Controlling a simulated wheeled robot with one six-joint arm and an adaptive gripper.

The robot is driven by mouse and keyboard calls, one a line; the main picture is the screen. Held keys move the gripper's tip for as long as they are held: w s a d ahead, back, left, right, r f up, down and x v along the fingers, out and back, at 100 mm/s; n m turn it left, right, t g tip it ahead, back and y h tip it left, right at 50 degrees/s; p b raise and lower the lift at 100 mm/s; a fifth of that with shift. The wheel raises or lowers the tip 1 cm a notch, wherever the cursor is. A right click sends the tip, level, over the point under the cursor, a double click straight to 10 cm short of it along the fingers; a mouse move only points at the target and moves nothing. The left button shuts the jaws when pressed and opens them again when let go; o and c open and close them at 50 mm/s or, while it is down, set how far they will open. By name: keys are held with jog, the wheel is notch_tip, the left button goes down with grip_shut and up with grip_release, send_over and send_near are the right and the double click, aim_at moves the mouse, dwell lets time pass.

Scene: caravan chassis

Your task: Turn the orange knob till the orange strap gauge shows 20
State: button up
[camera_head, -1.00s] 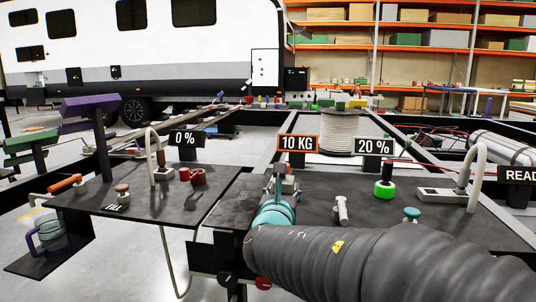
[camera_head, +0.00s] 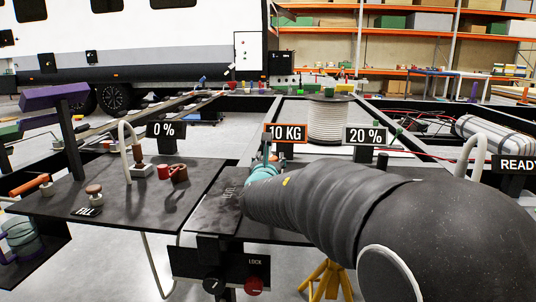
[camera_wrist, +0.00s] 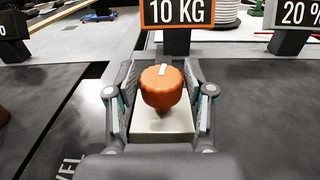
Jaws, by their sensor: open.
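The orange knob (camera_wrist: 160,90), with a white mark on its top, stands on a pale metal block (camera_wrist: 162,133) in the wrist view. My gripper (camera_wrist: 160,98) is open, with one finger on each side of the knob and a small gap showing beside it. The orange-framed strap gauge (camera_head: 286,133) reads 10 KG; it also shows behind the knob in the wrist view (camera_wrist: 178,13). In the head view my gripper (camera_head: 266,162) is at that block below the gauge, and my arm hides the knob.
A 20 % display (camera_head: 366,136) stands to the right and a 0 % display (camera_head: 165,130) to the left. Red parts (camera_head: 172,172) and a brown-topped knob (camera_head: 93,193) sit on the left plate. A LOCK panel (camera_head: 220,270) hangs at the front edge.

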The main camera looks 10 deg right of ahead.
jog(key=shift+x, duration=1.65)
jog(key=c, duration=0.9)
jog(key=shift+c, duration=0.2)
